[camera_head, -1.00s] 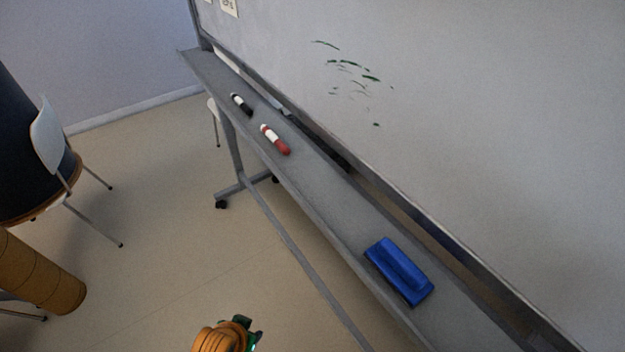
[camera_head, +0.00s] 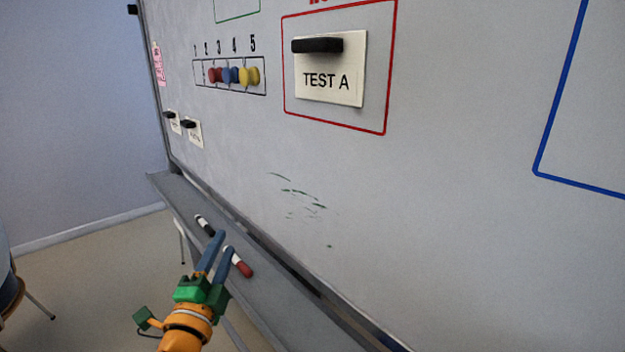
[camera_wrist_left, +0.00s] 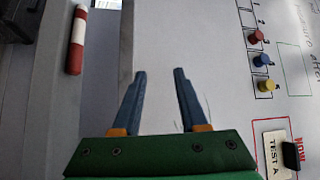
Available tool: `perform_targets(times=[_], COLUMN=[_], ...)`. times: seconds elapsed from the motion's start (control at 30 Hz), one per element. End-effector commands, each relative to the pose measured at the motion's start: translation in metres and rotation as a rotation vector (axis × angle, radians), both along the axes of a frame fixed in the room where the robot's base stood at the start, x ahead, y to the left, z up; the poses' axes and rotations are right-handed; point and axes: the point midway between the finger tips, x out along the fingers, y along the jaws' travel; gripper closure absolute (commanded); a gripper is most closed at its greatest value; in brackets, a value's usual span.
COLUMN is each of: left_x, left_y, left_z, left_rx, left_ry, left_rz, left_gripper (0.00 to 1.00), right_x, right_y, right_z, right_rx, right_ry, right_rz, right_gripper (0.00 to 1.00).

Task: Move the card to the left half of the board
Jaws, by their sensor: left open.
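A cream card reading "TEST A" (camera_head: 329,72) is held on the whiteboard (camera_head: 440,220) by a black bar magnet (camera_head: 317,45), inside a red frame. The card also shows at the lower right edge of the left wrist view (camera_wrist_left: 274,141). Two small cards (camera_head: 195,134) (camera_head: 173,122) with black magnets hang low at the board's left end. My left gripper (camera_head: 224,240) is open and empty, over the tray below the board, well below and left of the "TEST A" card. In the left wrist view nothing lies between its fingers (camera_wrist_left: 160,73). My right gripper is out of view.
The grey tray (camera_head: 285,300) runs along the board's foot, with a black marker (camera_head: 204,225) and a red marker (camera_head: 242,266) near my left fingers. Coloured magnets (camera_head: 234,76) sit in a numbered strip. Green smudges (camera_head: 300,193) mark the board; a blue frame (camera_head: 558,90) is at right.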

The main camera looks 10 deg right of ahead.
Motion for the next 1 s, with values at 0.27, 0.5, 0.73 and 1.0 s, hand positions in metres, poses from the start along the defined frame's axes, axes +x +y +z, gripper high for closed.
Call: perform_targets(times=[0.27,0.5,0.73,1.0], left_x=[-0.060,-0.136,-0.137,-0.120], left_y=[-0.084,-0.113,-0.065,-0.085], left_z=[0.233,0.309,0.334,0.338], left_rx=[0.893,2.048,-2.543,-2.525], left_ry=[-0.969,-1.706,1.650,1.609], left_rz=[-0.056,0.225,-0.350,-0.340], left_gripper=[0.57,0.57,0.57,0.57], right_x=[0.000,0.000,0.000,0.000], right_y=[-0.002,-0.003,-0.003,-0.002], right_z=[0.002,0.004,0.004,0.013], right_rx=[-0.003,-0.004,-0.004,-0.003], right_ry=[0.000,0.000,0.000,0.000], right_rz=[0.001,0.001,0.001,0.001], right_gripper=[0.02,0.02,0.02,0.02])
